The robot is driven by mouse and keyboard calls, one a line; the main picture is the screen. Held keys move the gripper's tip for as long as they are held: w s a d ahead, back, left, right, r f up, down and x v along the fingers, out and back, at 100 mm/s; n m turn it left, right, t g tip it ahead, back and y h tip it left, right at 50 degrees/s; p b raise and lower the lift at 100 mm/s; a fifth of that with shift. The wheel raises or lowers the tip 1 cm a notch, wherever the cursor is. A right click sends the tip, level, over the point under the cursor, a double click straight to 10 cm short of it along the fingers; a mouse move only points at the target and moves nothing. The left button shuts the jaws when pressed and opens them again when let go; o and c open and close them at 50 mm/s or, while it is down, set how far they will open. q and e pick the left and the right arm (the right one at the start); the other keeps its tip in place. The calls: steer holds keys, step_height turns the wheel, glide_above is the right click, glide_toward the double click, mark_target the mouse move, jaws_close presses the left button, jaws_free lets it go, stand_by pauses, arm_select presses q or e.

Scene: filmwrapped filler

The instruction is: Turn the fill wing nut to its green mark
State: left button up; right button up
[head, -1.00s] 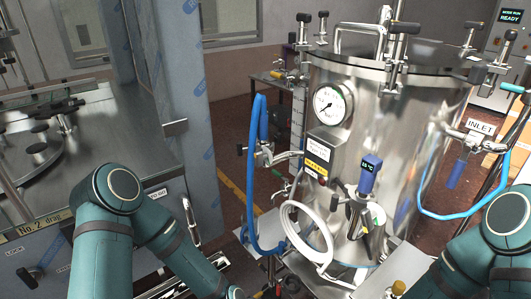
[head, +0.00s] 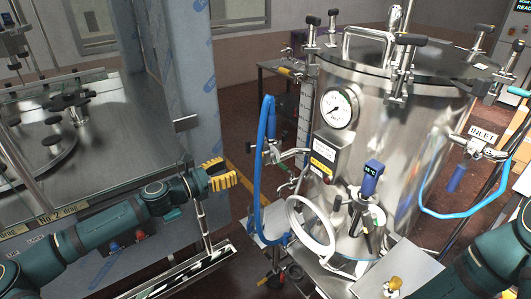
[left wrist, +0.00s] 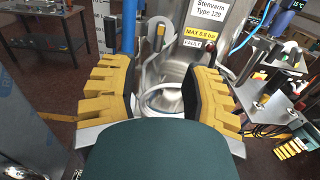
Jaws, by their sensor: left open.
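A steel pressure vessel (head: 385,130) stands right of centre in the head view. No part is clearly readable as the fill wing nut or its green mark. A small valve (head: 268,152) with a blue hose sits on the vessel's left side, and a brass-coloured knob (head: 393,284) is at the front. My left gripper (head: 222,178) has yellow fingers and is left of the hose, apart from it. In the left wrist view it is open (left wrist: 158,78), with nothing between its fingers.
A blue hose (head: 259,185) and a white ring-shaped hose (head: 310,225) hang before the vessel. A pressure gauge (head: 338,108) is on its wall. A steel-topped machine (head: 100,150) stands left, beside a grey column (head: 182,75).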

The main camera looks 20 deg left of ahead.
mark_target(263, 155)
arm_select(q)
steer(key=x, duration=1.3)
steer(key=shift+w+d+p, duration=0.2)
steer(key=shift+p, duration=0.15)
jaws_close()
